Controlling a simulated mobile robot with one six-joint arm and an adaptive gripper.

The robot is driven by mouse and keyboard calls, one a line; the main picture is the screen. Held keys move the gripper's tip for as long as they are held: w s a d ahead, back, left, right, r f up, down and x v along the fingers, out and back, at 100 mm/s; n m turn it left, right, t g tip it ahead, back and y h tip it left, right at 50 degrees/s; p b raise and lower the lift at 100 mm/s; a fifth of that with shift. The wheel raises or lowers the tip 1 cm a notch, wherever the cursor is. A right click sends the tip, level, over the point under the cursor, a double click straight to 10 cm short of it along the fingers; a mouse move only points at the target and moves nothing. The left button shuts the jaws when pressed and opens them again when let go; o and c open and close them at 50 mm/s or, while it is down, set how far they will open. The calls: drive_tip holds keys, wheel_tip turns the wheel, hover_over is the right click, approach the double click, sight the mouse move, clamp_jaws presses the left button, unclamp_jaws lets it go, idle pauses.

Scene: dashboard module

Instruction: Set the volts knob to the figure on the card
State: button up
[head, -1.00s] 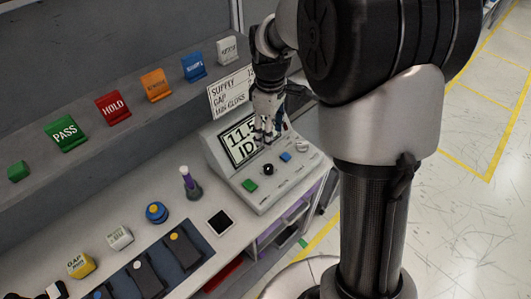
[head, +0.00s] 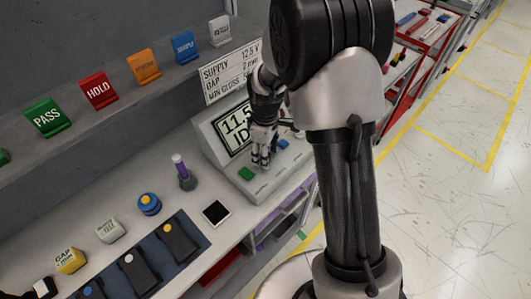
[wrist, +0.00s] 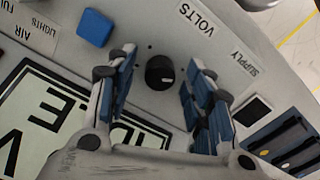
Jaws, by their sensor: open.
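The volts knob (wrist: 160,72) is small, round and black, with a white pointer mark. It lies beside the VOLTS label (wrist: 197,20) on the grey console (head: 207,137). My gripper (wrist: 162,62) is open, with one finger on each side of the knob and gaps between. In the head view my gripper (head: 262,160) is down at the console face and hides the knob. The console display (head: 236,127) shows 11.5, partly hidden by my arm.
A blue square button (wrist: 94,27) sits near one finger in the wrist view. A green button (head: 246,173) is on the console's left. A bottle with a purple part (head: 184,172) and a black-faced white square (head: 216,212) stand on the bench nearby.

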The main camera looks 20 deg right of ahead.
drive_tip(key=shift+c, duration=0.4)
drive_tip(key=c, duration=1)
drive_tip(key=shift+c, duration=0.2)
